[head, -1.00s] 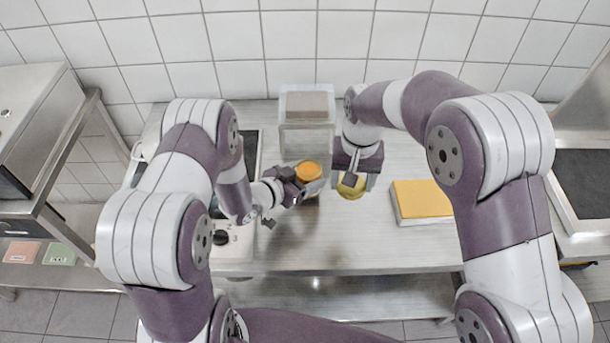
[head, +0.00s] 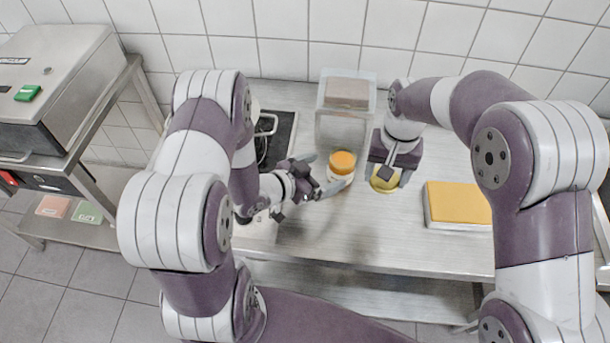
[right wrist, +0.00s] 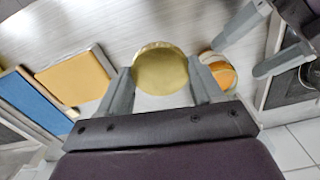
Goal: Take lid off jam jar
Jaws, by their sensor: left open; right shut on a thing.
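The open jam jar (head: 341,166) stands upright on the steel table, with orange jam at its top. It also shows in the right wrist view (right wrist: 220,68). The round gold lid (head: 384,180) is off the jar, just to its right. My right gripper (head: 391,167) is shut on the lid, which shows between its fingers in the right wrist view (right wrist: 160,70). My left gripper (head: 321,174) is open just left of the jar, its fingers pointing toward it. Its two fingers also show apart in the right wrist view (right wrist: 262,42).
A clear container (head: 346,130) with a brown block stands behind the jar. A flat item with an orange-yellow top (head: 457,204) lies to the right. A dark appliance (head: 272,140) stands left, partly behind my left arm. The tabletop in front is clear.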

